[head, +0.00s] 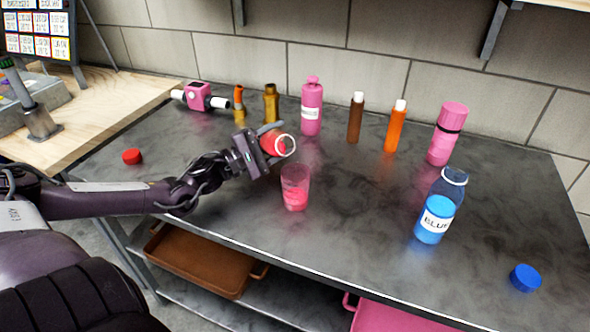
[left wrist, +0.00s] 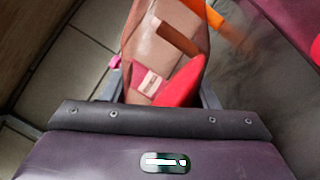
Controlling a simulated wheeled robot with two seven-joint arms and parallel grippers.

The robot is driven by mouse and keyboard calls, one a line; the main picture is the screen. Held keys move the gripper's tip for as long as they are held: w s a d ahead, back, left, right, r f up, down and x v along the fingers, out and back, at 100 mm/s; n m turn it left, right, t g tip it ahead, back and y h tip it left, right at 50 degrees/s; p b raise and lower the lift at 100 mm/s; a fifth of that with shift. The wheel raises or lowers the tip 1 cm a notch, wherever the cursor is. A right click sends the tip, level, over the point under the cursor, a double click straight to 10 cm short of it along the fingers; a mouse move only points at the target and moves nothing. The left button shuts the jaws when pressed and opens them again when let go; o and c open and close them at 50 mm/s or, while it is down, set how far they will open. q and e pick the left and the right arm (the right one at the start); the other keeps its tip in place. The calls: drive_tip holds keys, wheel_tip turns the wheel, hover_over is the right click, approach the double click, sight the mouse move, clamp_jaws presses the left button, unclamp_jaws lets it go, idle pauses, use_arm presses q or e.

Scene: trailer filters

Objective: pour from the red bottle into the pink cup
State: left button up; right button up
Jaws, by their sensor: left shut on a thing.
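My left gripper (head: 270,143) is shut on the red bottle (head: 276,146), with its fingers on either side of it. The bottle is tipped over on its side, its open mouth facing right, above and slightly left of the pink cup's rim. In the left wrist view the bottle (left wrist: 165,50) is see-through, with red liquid (left wrist: 182,88) lying along one side. The clear pink cup (head: 295,187) stands upright on the table and holds pinkish-red liquid in its lower part. I cannot make out a stream between mouth and cup. My right gripper is not in view.
A red cap (head: 132,156) lies at the table's left. An open blue bottle (head: 436,212) and a blue cap (head: 525,277) are on the right. Pink (head: 311,105), brown (head: 356,117) and orange (head: 395,126) bottles stand along the back. The dark tabletop (head: 350,225) is clear right of the cup.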

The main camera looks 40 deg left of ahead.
use_arm(q)
drive_tip(key=shift+r, duration=0.15)
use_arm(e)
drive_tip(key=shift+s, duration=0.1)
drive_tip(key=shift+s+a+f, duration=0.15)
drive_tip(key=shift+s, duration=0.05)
use_arm(q)
drive_tip(key=shift+r+m, duration=0.2)
drive_tip(key=shift+m, duration=0.2)
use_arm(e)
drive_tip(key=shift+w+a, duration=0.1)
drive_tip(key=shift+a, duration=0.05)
use_arm(q)
drive_tip(key=shift+r+m+p, duration=0.25)
drive_tip(key=shift+m+p, duration=0.05)
drive_tip(key=shift+p, duration=0.25)
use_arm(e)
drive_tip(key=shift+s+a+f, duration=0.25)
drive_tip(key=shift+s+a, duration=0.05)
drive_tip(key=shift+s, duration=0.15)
use_arm(q)
drive_tip(key=shift+a, duration=0.1)
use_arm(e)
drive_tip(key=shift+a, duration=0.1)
use_arm(q)
drive_tip(key=shift+r, duration=0.15)
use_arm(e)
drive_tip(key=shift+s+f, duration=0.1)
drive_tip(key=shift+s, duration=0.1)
